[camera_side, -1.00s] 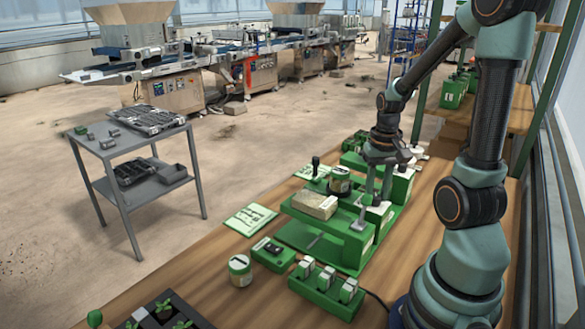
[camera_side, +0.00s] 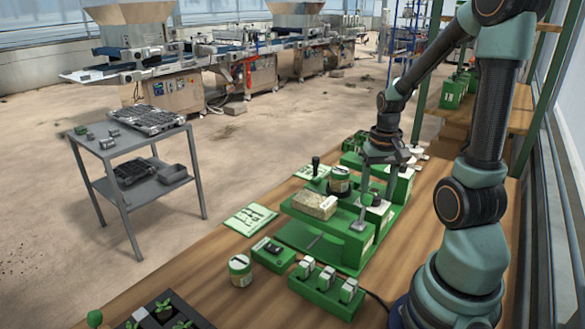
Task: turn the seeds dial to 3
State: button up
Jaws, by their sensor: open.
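The green seeder (camera_side: 362,250) stands on the wooden bench. A small dark, round knob on a pale face (camera_side: 372,200) sits on its top, and it looks like the seeds dial. Its marks and setting are too small to read. My gripper (camera_side: 378,196) points down right over this knob, its two fingers apart on either side of it. I cannot tell whether the fingers touch the knob. Part of the dial is hidden by the fingers.

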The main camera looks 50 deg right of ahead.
aim_at(376, 196)
notch_tip(376, 196, up, 12)
dwell(0.5)
jog(key=w+a+n+t, duration=0.2)
jog(key=a+n, duration=0.3)
jog(key=a, duration=0.5)
jog(key=w+a+r+n+t, duration=0.1)
jog(key=w+a+n+t, duration=0.2)
jog(key=a, duration=0.7)
jog(key=shift+w+r+n+t, duration=0.3)
jog(key=shift+w+n, duration=0.45)
jog(key=shift+n, duration=0.25)
